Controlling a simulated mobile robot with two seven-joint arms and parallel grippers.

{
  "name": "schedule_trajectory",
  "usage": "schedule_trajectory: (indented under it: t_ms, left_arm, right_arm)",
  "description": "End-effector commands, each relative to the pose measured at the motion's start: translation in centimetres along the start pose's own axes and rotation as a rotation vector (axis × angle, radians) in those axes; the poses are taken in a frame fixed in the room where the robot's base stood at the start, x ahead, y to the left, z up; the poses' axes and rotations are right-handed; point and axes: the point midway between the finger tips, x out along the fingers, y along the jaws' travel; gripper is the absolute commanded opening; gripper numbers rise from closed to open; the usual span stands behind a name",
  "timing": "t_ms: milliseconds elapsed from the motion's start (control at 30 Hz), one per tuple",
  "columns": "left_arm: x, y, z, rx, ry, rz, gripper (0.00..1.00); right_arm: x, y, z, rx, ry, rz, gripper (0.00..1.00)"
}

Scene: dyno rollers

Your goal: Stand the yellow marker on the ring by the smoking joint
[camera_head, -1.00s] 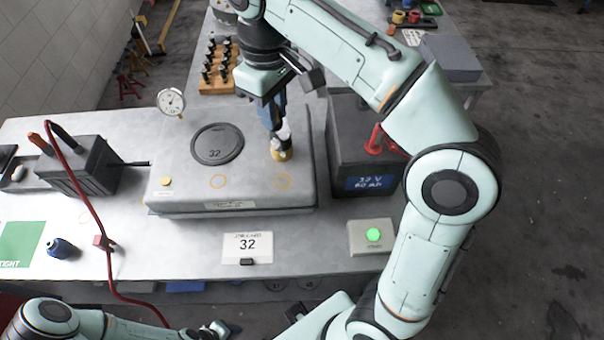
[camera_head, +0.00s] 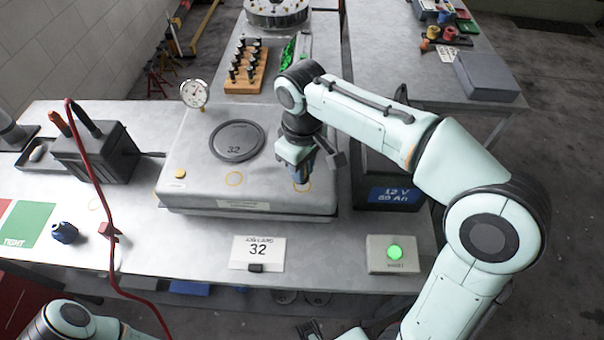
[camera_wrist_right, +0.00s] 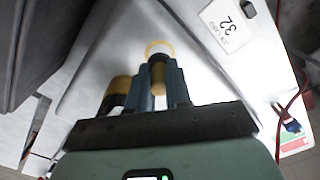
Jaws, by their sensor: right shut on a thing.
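My right gripper (camera_head: 301,176) points down over the right ring (camera_head: 304,185) on the grey box top (camera_head: 200,150). It is shut on the yellow marker, a short cylinder (camera_wrist_right: 157,78) between its blue fingers in the right wrist view. There the ring (camera_wrist_right: 160,47) shows just beyond the marker's end; I cannot tell whether the marker touches the top. A yellow and dark piece (camera_wrist_right: 118,88) stands beside the fingers; the head view hides it. A second ring (camera_head: 233,179) is bare. A yellow disc (camera_head: 180,173) lies further left. No smoke shows. My left gripper is out of view.
A dial gauge (camera_head: 194,94) and a round black lid (camera_head: 238,141) are on the box. A battery (camera_head: 395,195) stands to its right. A job card (camera_head: 257,252) and a green-lit button box (camera_head: 393,255) are in front. A red hose (camera_head: 88,170) crosses at left.

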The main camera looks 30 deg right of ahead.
Motion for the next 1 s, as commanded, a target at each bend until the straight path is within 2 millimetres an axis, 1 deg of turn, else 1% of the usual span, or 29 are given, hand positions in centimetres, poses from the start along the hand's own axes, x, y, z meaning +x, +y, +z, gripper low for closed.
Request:
schedule_trajectory:
  t_ms: [33, 133, 433, 567, 600, 633, 667, 900, 1000]
  left_arm:
    - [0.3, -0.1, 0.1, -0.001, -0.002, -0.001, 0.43]
    - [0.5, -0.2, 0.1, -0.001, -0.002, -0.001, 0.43]
    - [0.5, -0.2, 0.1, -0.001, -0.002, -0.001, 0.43]
    - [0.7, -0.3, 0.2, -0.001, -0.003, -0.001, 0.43]
    - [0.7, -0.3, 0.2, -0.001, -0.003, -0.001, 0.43]
    - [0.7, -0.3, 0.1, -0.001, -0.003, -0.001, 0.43]
    - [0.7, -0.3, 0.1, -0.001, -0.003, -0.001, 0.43]
    - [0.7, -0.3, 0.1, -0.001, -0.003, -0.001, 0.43]
    - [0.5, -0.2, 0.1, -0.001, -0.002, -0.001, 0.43]
  right_arm:
    - [1.0, 0.0, 0.1, 0.001, -0.003, 0.000, 0.00]
    - [2.0, 0.0, 0.1, 0.001, -0.002, 0.000, 0.00]
    - [2.2, 0.0, 0.0, 0.000, 0.000, 0.000, 0.00]
    - [2.6, 0.0, 0.0, 0.000, -0.001, 0.000, 0.00]
    - [2.5, 0.0, 0.0, 0.000, -0.001, 0.000, 0.28]
    - [2.5, 0.0, 0.0, 0.000, -0.001, 0.000, 0.38]
    - [2.5, 0.0, 0.0, 0.000, -0.001, 0.000, 0.44]
    - [2.5, 0.0, 0.0, 0.000, -0.001, 0.000, 0.44]
    - [2.1, 0.0, 0.0, 0.000, 0.000, 0.000, 0.44]
